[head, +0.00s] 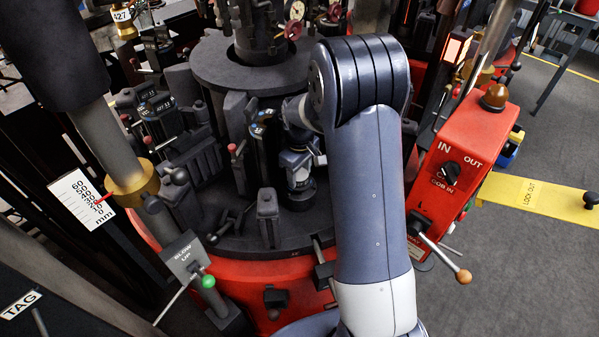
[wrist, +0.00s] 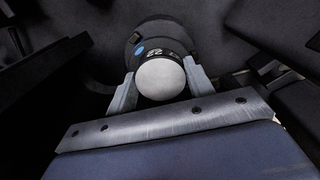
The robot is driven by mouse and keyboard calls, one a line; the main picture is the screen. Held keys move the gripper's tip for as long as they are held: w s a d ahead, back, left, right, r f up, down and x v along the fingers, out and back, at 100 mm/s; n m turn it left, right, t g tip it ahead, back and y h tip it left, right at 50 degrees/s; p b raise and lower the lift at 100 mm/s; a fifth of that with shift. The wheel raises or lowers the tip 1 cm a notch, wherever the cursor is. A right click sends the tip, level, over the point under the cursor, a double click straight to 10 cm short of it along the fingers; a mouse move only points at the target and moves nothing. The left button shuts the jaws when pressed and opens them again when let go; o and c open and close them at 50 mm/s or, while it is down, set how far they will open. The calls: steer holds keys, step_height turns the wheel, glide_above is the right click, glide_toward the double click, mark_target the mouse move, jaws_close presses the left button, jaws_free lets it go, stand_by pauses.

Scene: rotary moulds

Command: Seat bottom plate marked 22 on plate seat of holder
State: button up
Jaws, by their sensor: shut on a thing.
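The bottom plate marked 22 (wrist: 160,79) shows in the wrist view as a pale, smooth round face with a dark band behind it. In the head view my gripper (head: 299,168) points down over the dark machine table, partly behind my arm. The plate seat is hidden.
The round machine table (head: 225,243) carries dark upright blocks (head: 267,203) close left of my gripper. A central column (head: 255,35) stands behind. A red control box (head: 465,150) with a lever is at right. A steel post with a brass collar (head: 134,184) stands at left.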

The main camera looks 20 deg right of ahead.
steer(key=shift+f+b, duration=0.6)
steer(key=shift+f, duration=0.15)
stand_by(0.5)
steer(key=o, duration=1.5)
steer(key=shift+c, duration=0.2)
step_height(320, 180, up, 11)
steer(key=shift+b, duration=0.45)
step_height(320, 180, up, 7)
steer(key=p, duration=0.6)
glide_above(300, 174)
